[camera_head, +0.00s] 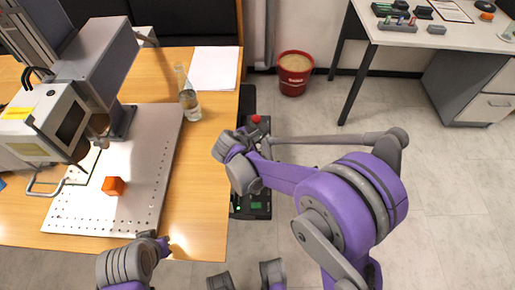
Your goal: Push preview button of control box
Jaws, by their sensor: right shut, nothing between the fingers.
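The control box (259,211) is black and low, beside the right edge of the wooden table. A red button (255,119) shows at its far end, and small green lights or a display show at its near end. My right gripper (257,143) is shut and empty, over the middle of the box. My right wrist hides much of the box's top, so I cannot make out the preview button or tell whether the gripper touches the box. My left gripper (160,243) is by the table's front edge; its fingers are too small to read.
The laser marker (95,60) stands on the table with a perforated plate (150,150) and an orange cube (113,186). A bottle (188,98) and paper (214,68) are near the box. A red bucket (295,73) and a second table (440,32) stand behind. The floor at right is clear.

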